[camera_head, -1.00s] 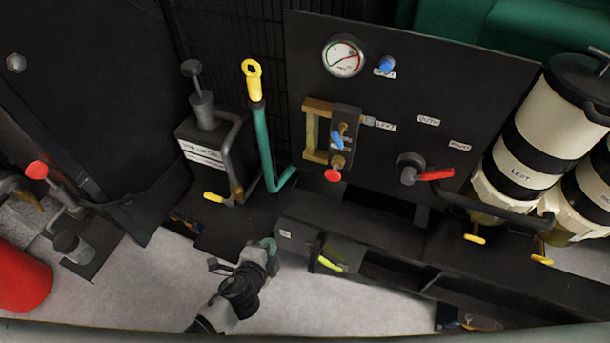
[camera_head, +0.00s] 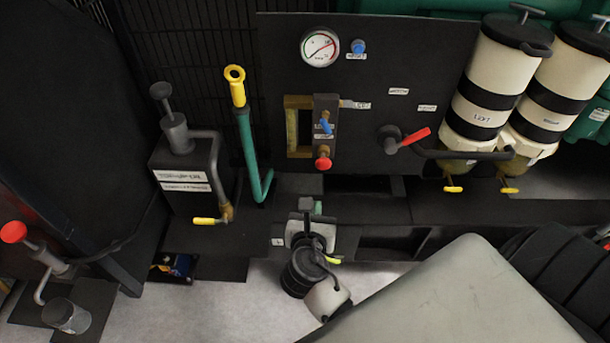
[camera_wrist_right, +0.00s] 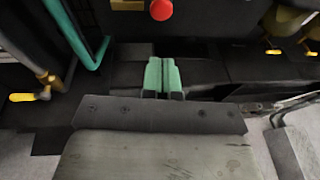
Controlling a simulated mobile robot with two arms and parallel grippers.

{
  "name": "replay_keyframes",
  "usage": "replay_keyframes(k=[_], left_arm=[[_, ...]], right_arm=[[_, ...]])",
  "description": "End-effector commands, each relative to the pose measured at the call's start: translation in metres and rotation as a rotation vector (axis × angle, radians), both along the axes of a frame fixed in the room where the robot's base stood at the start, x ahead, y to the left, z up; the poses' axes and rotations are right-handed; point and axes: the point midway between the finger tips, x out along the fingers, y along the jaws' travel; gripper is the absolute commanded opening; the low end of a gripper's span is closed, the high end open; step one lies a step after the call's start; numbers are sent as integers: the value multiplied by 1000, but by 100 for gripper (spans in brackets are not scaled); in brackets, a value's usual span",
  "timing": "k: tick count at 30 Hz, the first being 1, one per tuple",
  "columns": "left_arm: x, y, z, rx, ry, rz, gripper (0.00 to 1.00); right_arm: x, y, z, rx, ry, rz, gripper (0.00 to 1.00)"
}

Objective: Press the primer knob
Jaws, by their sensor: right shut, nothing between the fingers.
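Another red knob (camera_head: 13,232) tops a small pump at the far left. My left gripper is not in view.
A green pipe with a yellow ring handle (camera_head: 235,74) and a black hand pump (camera_head: 176,134) stand left of the panel. A red-handled valve (camera_head: 415,137) and two cream filter canisters (camera_head: 482,95) are to the right. A gauge (camera_head: 320,47) sits at the panel top.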

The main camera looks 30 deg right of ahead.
Motion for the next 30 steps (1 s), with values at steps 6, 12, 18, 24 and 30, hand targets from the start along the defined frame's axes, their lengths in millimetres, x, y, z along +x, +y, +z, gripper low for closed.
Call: replay_keyframes(k=[6, 12, 18, 24, 30], left_arm=[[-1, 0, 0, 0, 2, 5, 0], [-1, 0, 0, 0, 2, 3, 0], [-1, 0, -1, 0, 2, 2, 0], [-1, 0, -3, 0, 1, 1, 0], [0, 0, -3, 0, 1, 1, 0]], right_arm=[[0, 0, 2, -5, 0, -1, 0], [3, -2, 0, -4, 0, 0, 0], [25, -20, -7, -5, -1, -1, 0], [58, -46, -18, -5, -1, -1, 0], [88, -69, -22, -3, -2, -1, 0]])
